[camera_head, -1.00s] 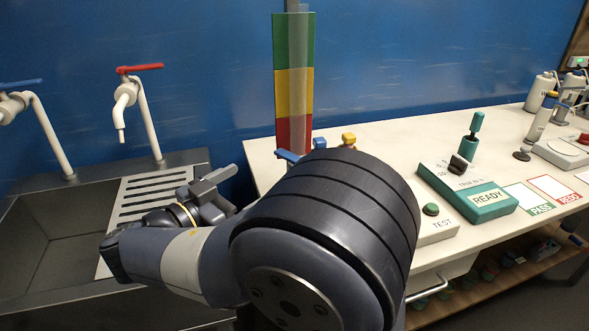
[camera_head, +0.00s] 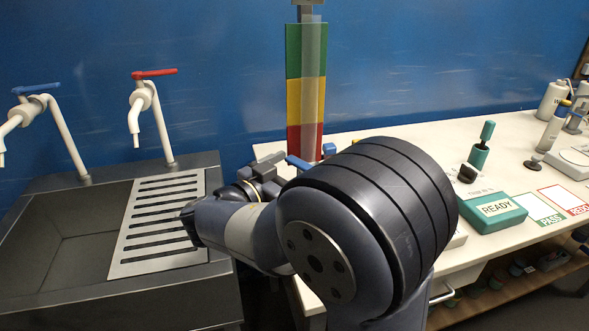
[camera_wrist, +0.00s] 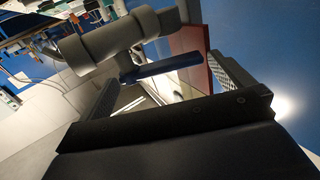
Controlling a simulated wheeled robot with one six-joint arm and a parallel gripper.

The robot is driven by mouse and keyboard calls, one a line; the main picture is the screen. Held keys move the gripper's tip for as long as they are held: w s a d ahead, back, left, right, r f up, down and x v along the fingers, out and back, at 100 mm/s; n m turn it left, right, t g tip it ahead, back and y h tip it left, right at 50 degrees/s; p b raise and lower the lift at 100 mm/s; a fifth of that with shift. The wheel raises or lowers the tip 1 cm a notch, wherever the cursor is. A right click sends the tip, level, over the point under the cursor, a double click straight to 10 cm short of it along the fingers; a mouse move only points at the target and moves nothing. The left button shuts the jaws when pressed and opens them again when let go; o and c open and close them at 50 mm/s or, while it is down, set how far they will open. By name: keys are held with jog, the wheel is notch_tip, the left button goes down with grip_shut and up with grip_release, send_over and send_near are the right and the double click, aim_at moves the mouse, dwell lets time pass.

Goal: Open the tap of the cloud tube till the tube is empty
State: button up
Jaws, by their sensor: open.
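The clear cloud tube (camera_head: 312,85) stands upright before a green, yellow and red backboard (camera_head: 293,95). I cannot make out a liquid level in it. The tap's blue handle (camera_head: 299,162) is at the tube's foot; my arm hides the area below it. My gripper (camera_head: 268,172) is open just left of the handle. In the wrist view the blue handle (camera_wrist: 160,68) lies across the space ahead of my open gripper (camera_wrist: 168,82), beside a thick grey cylindrical fitting (camera_wrist: 108,36). I cannot tell whether a finger touches the handle.
A sink (camera_head: 70,245) with a slotted drain plate (camera_head: 120,250) is at left, under taps with blue (camera_head: 36,89) and red (camera_head: 154,73) levers. The white bench (camera_head: 420,150) holds a green READY box (camera_head: 495,211) and bottles at far right.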

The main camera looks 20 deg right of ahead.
jog(key=shift+c, duration=0.2)
jog(key=c, duration=1.1)
jog(key=shift+a+f+b, duration=0.1)
jog(key=shift+b, duration=0.2)
